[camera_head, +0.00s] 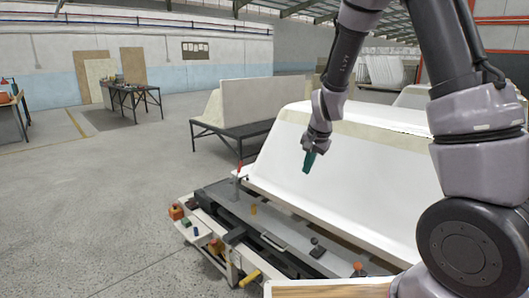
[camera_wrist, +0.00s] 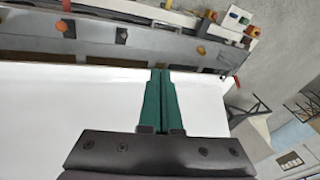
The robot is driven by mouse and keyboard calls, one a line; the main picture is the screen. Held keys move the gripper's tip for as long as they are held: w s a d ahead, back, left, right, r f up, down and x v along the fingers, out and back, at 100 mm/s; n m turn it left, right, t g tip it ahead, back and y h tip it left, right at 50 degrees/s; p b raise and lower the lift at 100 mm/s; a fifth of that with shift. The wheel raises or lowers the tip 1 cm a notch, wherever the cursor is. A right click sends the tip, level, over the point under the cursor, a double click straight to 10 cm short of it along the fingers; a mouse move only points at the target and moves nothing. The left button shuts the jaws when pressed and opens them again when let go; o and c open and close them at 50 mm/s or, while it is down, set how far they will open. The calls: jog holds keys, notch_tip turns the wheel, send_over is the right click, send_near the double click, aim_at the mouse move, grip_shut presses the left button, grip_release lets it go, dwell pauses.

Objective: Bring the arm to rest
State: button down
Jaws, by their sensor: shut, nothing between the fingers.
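My gripper (camera_head: 309,162) hangs from the bent arm, in front of the white side of a bathtub shell (camera_head: 375,165). In the wrist view its green fingers (camera_wrist: 161,75) are together with nothing between them. The shell's white surface (camera_wrist: 60,110) lies behind the fingers in that view. The arm is raised, with its forearm coming down from the top of the head view. Whether the fingertips touch the shell cannot be told.
A grey bench (camera_head: 270,232) with small tools and coloured parts runs along the shell's near edge. A second shell (camera_head: 270,100) stands on a dark table behind. A work table (camera_head: 132,92) stands farther back.

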jog(key=s+d+r+y, duration=0.1)
jog(key=s+d+r, duration=0.1)
jog(key=r, duration=0.4)
jog(key=s+d+r, duration=0.1)
jog(key=s+r, duration=0.2)
jog(key=r, duration=0.3)
jog(key=s+d+r+n+t, duration=0.1)
jog(key=s+d+r, duration=0.3)
jog(key=s, duration=0.5)
jog(key=s+d+r+n+t, duration=0.2)
jog(key=s+d+r, duration=0.1)
jog(key=s+r, duration=0.6)
jog(key=shift+s+d+r+h, duration=0.3)
jog(key=shift+s+d, duration=0.05)
